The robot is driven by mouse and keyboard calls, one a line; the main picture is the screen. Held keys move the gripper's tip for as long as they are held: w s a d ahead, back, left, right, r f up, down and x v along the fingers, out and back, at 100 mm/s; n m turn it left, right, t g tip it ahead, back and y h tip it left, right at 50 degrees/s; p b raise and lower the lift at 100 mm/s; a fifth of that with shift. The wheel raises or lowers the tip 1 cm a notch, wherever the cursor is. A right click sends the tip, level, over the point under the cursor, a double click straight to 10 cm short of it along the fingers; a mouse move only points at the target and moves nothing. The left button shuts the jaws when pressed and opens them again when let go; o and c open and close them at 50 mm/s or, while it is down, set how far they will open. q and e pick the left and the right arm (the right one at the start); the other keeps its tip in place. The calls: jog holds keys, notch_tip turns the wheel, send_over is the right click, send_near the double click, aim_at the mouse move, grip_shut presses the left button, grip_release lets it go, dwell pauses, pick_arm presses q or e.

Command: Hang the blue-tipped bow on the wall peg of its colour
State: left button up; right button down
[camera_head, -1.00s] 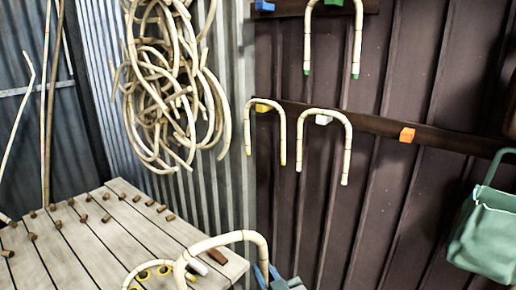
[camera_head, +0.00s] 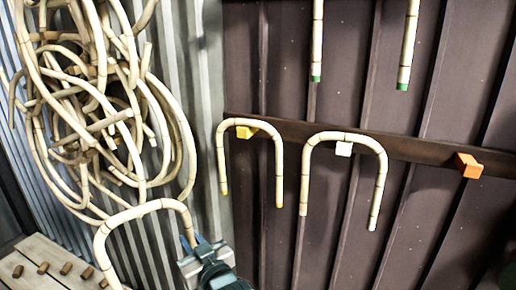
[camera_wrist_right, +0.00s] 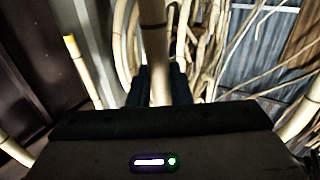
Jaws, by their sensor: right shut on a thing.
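My right gripper (camera_head: 190,240) is shut on one leg of a pale cane bow (camera_head: 150,207), low in the head view. The bow's arch is up and curves off to the left of the gripper. Its tips are out of the head view, so their colour does not show. In the right wrist view the dark fingers (camera_wrist_right: 160,85) close around a cane leg (camera_wrist_right: 154,40). No blue peg shows now. A yellow peg (camera_head: 245,132), a white peg (camera_head: 343,149) and an orange peg (camera_head: 468,165) sit on a dark rail (camera_head: 300,132). My left gripper is out of view.
A yellow-tipped bow (camera_head: 222,160) hangs on the yellow peg and a white-tipped bow (camera_head: 380,180) on the white peg. Green-tipped legs (camera_head: 317,40) hang above. A tangle of cane (camera_head: 110,100) hangs close at left. A slatted table (camera_head: 40,260) is at lower left. The orange peg is bare.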

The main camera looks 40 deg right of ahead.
jog(key=w+d+r+m+g+h+b, duration=0.1)
jog(key=w+d+r+m+h, duration=0.25)
jog(key=r, duration=0.85)
jog(key=w+d+r+m+g+h, duration=0.2)
jog(key=w+d+r+h, duration=0.3)
jog(key=r, duration=0.7)
jog(key=s+d+r+m+g+h, duration=0.35)
jog(key=s+r, duration=0.35)
jog(key=r, duration=0.4)
jog(key=s+d+r+m+g+h, duration=0.35)
jog(key=s+r, duration=0.45)
jog(key=r, duration=0.4)
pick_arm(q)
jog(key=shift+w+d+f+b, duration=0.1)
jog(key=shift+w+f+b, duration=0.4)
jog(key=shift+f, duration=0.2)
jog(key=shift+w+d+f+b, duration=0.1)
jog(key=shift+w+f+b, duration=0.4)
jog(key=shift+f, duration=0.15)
pick_arm(e)
jog(key=shift+y, duration=0.25)
jog(key=shift+f+x, duration=0.3)
jog(key=shift+x, duration=1.65)
jog(key=shift+f+x, duration=0.25)
jog(key=shift+x, duration=1.7)
jog(key=shift+f+x, duration=0.3)
jog(key=shift+x, duration=1.65)
jog(key=shift+w+a, duration=0.1)
jog(key=shift+w, duration=0.05)
